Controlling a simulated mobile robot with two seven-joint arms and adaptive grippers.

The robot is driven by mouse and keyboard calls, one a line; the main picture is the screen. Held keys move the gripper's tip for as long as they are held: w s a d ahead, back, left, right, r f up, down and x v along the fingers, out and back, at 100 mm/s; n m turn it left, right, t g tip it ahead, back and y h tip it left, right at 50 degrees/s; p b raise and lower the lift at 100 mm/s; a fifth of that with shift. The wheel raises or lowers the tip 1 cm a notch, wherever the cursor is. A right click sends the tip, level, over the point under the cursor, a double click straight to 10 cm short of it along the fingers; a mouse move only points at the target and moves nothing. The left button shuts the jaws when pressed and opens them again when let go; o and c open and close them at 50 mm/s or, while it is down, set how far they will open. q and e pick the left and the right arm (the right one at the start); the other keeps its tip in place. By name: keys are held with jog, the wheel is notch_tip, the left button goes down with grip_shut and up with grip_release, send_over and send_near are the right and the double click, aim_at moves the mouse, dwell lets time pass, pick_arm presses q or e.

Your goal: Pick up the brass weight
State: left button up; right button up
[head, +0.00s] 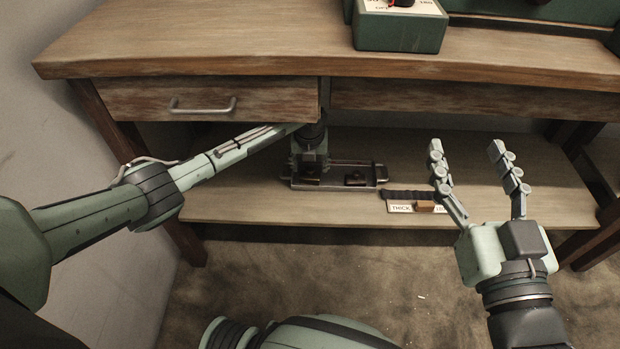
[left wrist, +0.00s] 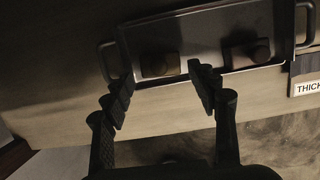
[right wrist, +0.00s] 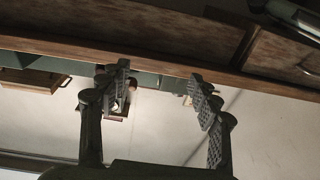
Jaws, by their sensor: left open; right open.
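Two dark knobbed blocks sit in a metal tray (head: 335,184) on the lower shelf: a left block (left wrist: 160,63) and a right block (left wrist: 247,53), which also shows in the head view (head: 355,179). The light is too dim to tell which is the brass weight. My left gripper (head: 310,170) is under the drawer, over the tray's left end. In the left wrist view its open fingers (left wrist: 160,82) straddle the near side of the left block, with nothing held. My right gripper (head: 467,150) is open and empty, raised in front of the shelf's right side.
The tray has end handles (left wrist: 105,50). To its right are a dark strip (head: 405,194), a label reading THICK (head: 399,208) and a small brown block (head: 425,206). A drawer (head: 210,98) and the bench top (head: 200,45) overhang the shelf. The shelf's right part is clear.

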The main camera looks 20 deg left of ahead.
aim_at(310, 170)
pick_arm(q)
jog(key=b+x, duration=0.1)
jog(key=x, duration=0.3)
jog(key=shift+f, duration=0.1)
pick_arm(e)
notch_tip(310, 170, up, 6)
jog(key=s+a+t+y, duration=0.1)
jog(key=t, duration=0.2)
jog(key=shift+s+y, duration=0.4)
pick_arm(q)
jog(key=shift+c, duration=0.3)
pick_arm(e)
jog(key=shift+f, duration=0.1)
pick_arm(q)
jog(key=c, duration=1.2)
